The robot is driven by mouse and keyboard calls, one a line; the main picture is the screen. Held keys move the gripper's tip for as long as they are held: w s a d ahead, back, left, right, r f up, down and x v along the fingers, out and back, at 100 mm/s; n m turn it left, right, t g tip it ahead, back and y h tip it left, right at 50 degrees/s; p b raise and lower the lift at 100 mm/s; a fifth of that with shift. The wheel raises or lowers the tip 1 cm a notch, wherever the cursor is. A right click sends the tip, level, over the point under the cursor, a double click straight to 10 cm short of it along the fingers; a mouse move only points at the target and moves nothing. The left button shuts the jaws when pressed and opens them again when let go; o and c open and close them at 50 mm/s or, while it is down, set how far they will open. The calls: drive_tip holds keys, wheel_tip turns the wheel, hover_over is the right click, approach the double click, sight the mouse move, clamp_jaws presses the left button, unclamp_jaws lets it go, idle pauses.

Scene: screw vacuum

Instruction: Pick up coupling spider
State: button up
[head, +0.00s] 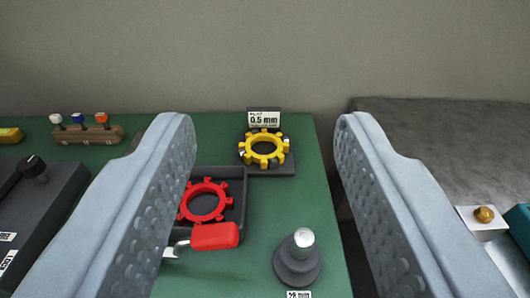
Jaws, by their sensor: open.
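Two toothed rings shaped like coupling spiders lie on the green mat (255,230). The red ring (207,188) lies in a dark square tray (241,185), its left edge close to my left finger in the picture. The yellow ring (263,135) lies farther back on a dark stand with a "0.5 mm" sign (264,119). I cannot tell which one the task means. My gripper (265,122) is open and empty, with its two grey fingers wide apart. Both rings show between the fingers. The left finger hides part of the tray.
A red-handled tool (214,236) lies at the tray's front edge. A dark post with a silver top (300,255) stands front right. A wooden holder with small tools (88,134) is back left. A dark device (45,205) is left. A grey surface (440,130) is right.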

drive_tip(key=w+d+f+g, duration=0.15)
drive_tip(key=w+g, duration=0.65)
drive_tip(key=w, duration=0.9)
drive_tip(key=g, duration=0.9)
hover_over(284, 145)
wheel_tip(284, 145, down, 9)
drive_tip(key=f, duration=1.1)
drive_tip(key=shift+a+f, duration=0.2)
drive_tip(key=shift+d+f, duration=0.2)
drive_tip(key=shift+f, duration=2.45)
clamp_jaws()
